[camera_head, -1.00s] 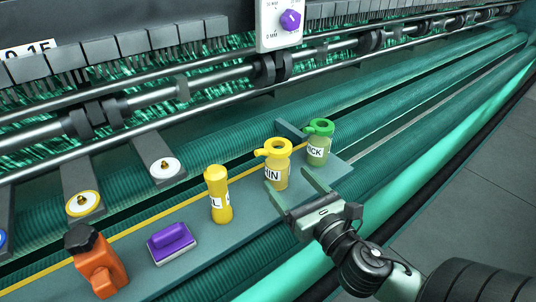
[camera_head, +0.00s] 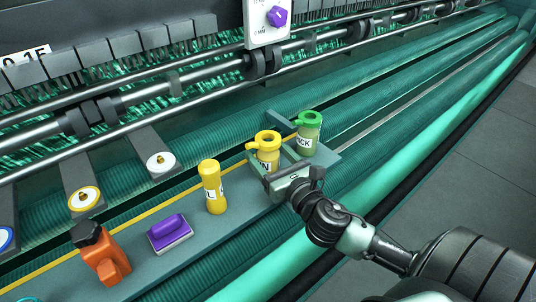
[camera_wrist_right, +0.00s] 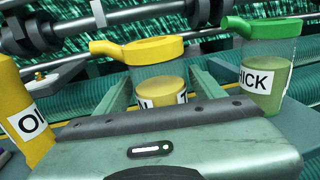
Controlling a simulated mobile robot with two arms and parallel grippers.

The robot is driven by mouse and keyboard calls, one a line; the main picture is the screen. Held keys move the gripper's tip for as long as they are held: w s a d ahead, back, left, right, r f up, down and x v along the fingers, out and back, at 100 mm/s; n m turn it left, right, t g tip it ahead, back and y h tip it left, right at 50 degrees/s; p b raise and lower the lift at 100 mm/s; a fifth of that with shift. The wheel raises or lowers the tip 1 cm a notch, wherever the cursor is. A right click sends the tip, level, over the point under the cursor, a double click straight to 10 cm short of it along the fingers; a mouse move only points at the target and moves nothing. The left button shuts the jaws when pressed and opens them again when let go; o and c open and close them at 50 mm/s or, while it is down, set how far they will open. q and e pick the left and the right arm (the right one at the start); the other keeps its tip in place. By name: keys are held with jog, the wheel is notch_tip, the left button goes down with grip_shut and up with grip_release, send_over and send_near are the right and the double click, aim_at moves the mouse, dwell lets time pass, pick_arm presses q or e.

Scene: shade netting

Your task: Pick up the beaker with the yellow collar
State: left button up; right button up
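The beaker with the yellow collar (camera_head: 267,141) stands upright on the green shelf (camera_head: 135,281). It is clear with yellow contents and a partly hidden white label; it also shows in the right wrist view (camera_wrist_right: 158,76). My right gripper (camera_head: 268,158) is open, with one finger on each side of this beaker. In the right wrist view the fingers (camera_wrist_right: 160,88) flank it with small gaps. The beaker's lower part is hidden behind the gripper. My left gripper is not in view.
A green-collared beaker (camera_head: 308,135) stands close to the right finger. A yellow bottle (camera_head: 212,188) stands to the left, then a purple-handled block (camera_head: 170,234) and an orange container (camera_head: 104,258). Machine rollers and a grey control box (camera_head: 266,22) lie behind.

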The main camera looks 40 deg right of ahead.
jog(key=c, duration=1.3)
jog(key=shift+r, duration=0.1)
